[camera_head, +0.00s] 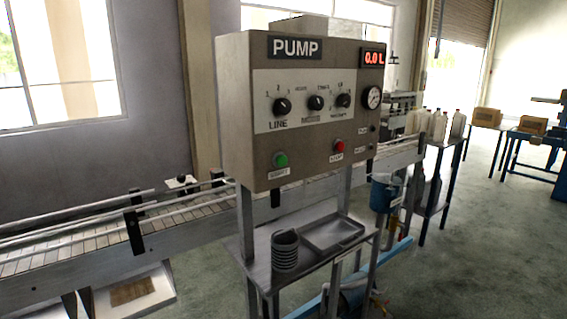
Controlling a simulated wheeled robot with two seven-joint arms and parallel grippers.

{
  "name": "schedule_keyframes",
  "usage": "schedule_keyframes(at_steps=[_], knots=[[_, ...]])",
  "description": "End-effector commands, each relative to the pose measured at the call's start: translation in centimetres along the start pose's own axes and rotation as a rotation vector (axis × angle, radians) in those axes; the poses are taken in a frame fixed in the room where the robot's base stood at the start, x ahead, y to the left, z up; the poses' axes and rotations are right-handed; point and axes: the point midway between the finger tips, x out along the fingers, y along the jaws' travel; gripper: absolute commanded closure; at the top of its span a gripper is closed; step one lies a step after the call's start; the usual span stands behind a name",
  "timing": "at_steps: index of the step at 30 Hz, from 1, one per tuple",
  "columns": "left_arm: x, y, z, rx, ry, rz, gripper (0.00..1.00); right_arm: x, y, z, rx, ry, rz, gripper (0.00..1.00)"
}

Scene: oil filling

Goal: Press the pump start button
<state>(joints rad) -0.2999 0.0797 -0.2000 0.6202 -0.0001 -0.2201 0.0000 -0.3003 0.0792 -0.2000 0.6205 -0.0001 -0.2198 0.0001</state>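The pump control box (300,120) stands in the middle of the head view, a beige panel on metal legs with a "PUMP" sign. A green button (281,160) sits at its lower left, above a small label that seems to read "START". A red button (338,146) sits to its right, above another small label. A red display (373,58) at the upper right reads about 0.0 L. Three black knobs (316,103) and a round gauge (374,97) are on the panel. Neither of my grippers shows in this view.
A small metal table (262,272) below the box holds a grey ribbed cup (285,252) and a shallow tray (334,232). A conveyor (60,258) with rails runs behind. White jugs (440,125) stand at the right. The floor at the lower right (480,260) is clear.

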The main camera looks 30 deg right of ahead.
Motion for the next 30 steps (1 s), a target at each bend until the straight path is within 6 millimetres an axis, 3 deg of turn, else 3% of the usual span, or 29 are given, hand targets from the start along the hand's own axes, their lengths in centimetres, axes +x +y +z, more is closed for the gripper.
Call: schedule_keyframes(at_steps=[1,11,30], knots=[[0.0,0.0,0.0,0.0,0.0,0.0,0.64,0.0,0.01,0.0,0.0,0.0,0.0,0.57],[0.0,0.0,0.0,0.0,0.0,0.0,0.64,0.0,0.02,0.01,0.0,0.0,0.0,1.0],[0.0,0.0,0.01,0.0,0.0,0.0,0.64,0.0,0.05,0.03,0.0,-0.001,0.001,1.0]])
